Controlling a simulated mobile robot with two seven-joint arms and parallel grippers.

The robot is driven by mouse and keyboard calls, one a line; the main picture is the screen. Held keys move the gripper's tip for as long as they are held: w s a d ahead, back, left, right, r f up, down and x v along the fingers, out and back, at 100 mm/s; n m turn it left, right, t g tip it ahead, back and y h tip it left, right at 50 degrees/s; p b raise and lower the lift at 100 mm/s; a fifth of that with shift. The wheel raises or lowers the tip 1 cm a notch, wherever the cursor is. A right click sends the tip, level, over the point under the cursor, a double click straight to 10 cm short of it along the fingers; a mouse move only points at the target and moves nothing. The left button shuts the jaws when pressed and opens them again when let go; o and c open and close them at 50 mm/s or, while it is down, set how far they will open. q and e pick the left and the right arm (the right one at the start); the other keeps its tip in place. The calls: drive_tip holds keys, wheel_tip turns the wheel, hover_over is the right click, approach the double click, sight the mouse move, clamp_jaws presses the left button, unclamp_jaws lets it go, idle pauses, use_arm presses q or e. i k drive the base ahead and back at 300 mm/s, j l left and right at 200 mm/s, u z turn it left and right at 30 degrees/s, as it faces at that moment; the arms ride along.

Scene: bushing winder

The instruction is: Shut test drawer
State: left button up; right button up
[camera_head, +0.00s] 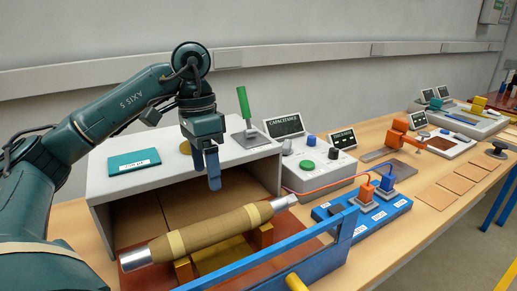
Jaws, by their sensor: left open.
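The test drawer (262,272) stands pulled out from the front of a white housing (110,185). It has a blue front frame and a yellow handle (296,282) at the bottom edge of the view. On a yellow cradle (222,258) in the drawer lies a tan bushing (212,232) with silver ends and pale bands. My left gripper (207,184) points down in front of the housing's opening, above the bushing and apart from it. Its blue fingers hold nothing that I can see. My right gripper is out of view.
A green lever (244,104) and a teal card (134,162) are on the housing's top. Right of it are the capacitance display (284,126), a control box with buttons (318,163) and a blue terminal block (364,213). Tan tiles (437,194) lie farther right on the wooden bench.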

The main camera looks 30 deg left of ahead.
sight(281, 254)
drive_tip(key=k+l, duration=0.35)
drive_tip(key=l, duration=0.15)
drive_tip(key=k+l, duration=0.4)
drive_tip(key=l, duration=0.1)
